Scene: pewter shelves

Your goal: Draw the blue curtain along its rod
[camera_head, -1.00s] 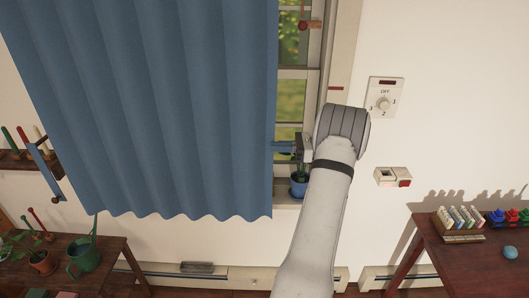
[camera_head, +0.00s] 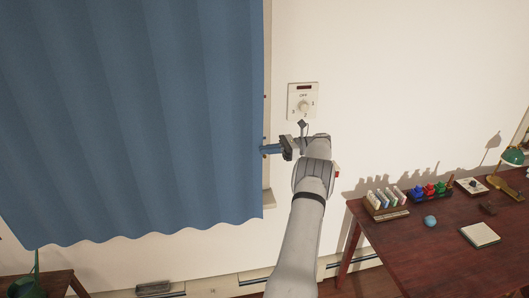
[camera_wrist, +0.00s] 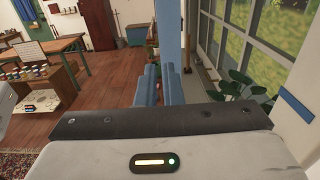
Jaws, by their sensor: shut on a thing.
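The blue curtain (camera_head: 130,120) hangs in soft folds across the left half of the head view, its rod out of sight above. Its right edge lies close to the window's right frame (camera_head: 267,190). My gripper (camera_head: 268,149) is shut on that right edge, about two thirds of the way down the visible cloth. In the wrist view the curtain (camera_wrist: 171,35) shows edge-on as a narrow blue upright strip, and my blue gripper fingers (camera_wrist: 160,75) are close together at its lower end.
A wall dial (camera_head: 303,101) is just above and right of my gripper. A dark red table (camera_head: 440,250) with small blocks and a notebook stands at the right. A leafy plant (camera_wrist: 245,90) stands by the window (camera_wrist: 250,35) in the wrist view. Bare wall lies right of the dial.

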